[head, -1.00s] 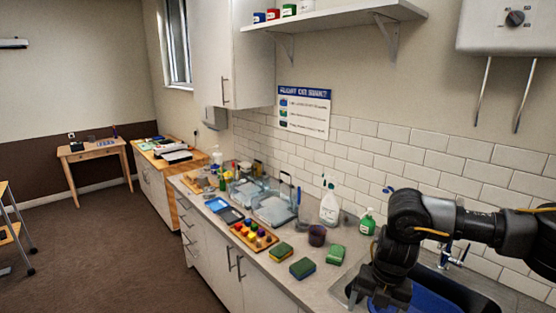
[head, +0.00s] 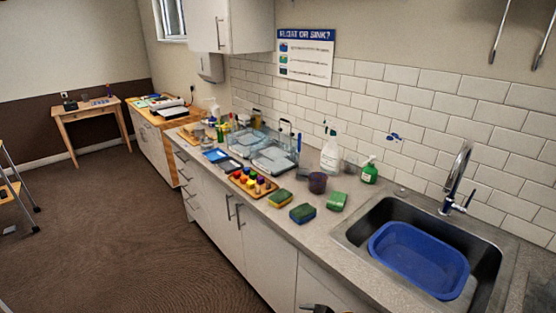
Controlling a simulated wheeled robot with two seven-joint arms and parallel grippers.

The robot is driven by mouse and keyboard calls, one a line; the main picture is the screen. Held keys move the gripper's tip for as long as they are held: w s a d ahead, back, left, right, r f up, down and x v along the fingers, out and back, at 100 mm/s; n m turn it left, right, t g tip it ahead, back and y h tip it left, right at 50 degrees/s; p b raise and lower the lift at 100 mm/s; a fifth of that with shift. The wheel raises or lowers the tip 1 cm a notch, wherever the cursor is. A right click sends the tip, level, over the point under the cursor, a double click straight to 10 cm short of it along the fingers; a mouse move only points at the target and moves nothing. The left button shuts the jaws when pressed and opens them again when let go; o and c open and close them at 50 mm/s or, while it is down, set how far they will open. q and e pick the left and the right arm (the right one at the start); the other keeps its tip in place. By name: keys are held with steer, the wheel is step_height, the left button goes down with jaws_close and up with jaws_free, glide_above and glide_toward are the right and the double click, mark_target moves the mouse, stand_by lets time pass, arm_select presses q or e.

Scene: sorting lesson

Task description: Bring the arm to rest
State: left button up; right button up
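Neither of my grippers can be made out in the head view. Only a small dark piece, which looks like part of my arm, shows at the bottom edge, in front of the white cabinet fronts. The space over the sink (head: 352,236) is clear of my arm. A blue basin (head: 418,262) sits in the sink, and nothing shows inside it.
Several sponges, one of them a green sponge (head: 337,201), lie on the counter (head: 300,237) left of the sink. A wooden tray (head: 238,186) of coloured pieces, clear tubs, a spray bottle (head: 330,153) and a green bottle (head: 370,171) stand farther along.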

steer(key=s+d+f+m+h+b, duration=0.1)
steer(key=s+d+f+m+h, duration=0.2)
steer(key=s+f, duration=0.4)
steer(key=s+d+f+m+b, duration=0.1)
steer(key=s+d+f+m, duration=0.25)
steer(key=f, duration=0.65)
steer(key=s+d+f+m+g+h, duration=0.1)
steer(key=s+d+f, duration=0.3)
steer(key=s, duration=0.8)
steer(key=s+d+f+m+g+h+b, duration=0.1)
steer(key=s+d+f, duration=0.4)
steer(key=s, duration=0.8)
steer(key=s+d+f+m+g+h+b, duration=0.1)
steer(key=s+d+f+m+g+h, duration=0.2)
steer(key=s+f, duration=0.4)
steer(key=s+d, duration=0.1)
steer(key=s, duration=0.5)
steer(key=shift+s+d+h, duration=0.15)
steer(key=shift+d+h, duration=0.1)
steer(key=shift+h, duration=0.15)
